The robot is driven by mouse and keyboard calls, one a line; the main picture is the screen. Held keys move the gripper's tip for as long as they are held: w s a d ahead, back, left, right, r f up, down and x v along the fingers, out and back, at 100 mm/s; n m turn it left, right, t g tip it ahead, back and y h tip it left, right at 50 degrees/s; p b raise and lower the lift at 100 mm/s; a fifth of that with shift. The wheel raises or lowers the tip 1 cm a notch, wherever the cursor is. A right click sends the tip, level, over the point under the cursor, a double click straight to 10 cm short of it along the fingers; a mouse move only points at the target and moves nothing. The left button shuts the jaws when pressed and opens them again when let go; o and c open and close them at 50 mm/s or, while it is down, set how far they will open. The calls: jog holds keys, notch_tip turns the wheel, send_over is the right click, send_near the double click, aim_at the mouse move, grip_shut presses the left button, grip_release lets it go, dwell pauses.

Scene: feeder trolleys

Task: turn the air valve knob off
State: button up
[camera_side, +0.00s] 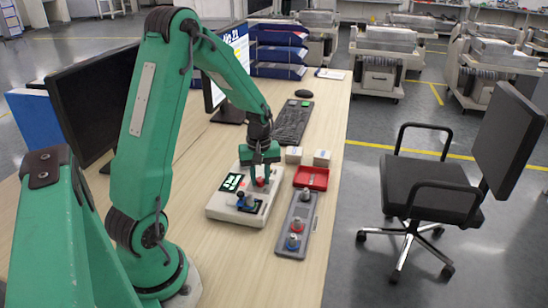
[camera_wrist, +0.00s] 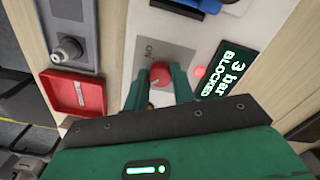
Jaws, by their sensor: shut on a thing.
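The air valve knob (camera_wrist: 160,75) is red and round and sits on the pale control box. It shows between the two fingers of my gripper (camera_wrist: 160,90) in the wrist view, and the fingers are shut on it. In the side view my gripper (camera_side: 261,178) points down onto the control box (camera_side: 225,210), and the red knob is mostly hidden by the fingers. An "ON" mark (camera_wrist: 149,50) stands beside the knob. A display (camera_wrist: 226,74) next to it reads "3 bar BLOCKED", with a red light (camera_wrist: 200,71) beside it.
A red tray (camera_side: 311,178) and a grey panel with several knobs (camera_side: 298,226) lie right of the control box. Two small boxes (camera_side: 322,157) and a keyboard (camera_side: 293,124) lie behind. A blue and black joystick (camera_side: 245,200) stands on the box near my gripper.

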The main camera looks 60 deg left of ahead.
aim_at(260, 179)
dwell(0.3)
jog(key=o, duration=1)
jog(key=shift+r, duration=0.15)
jog(key=shift+r, duration=3.8)
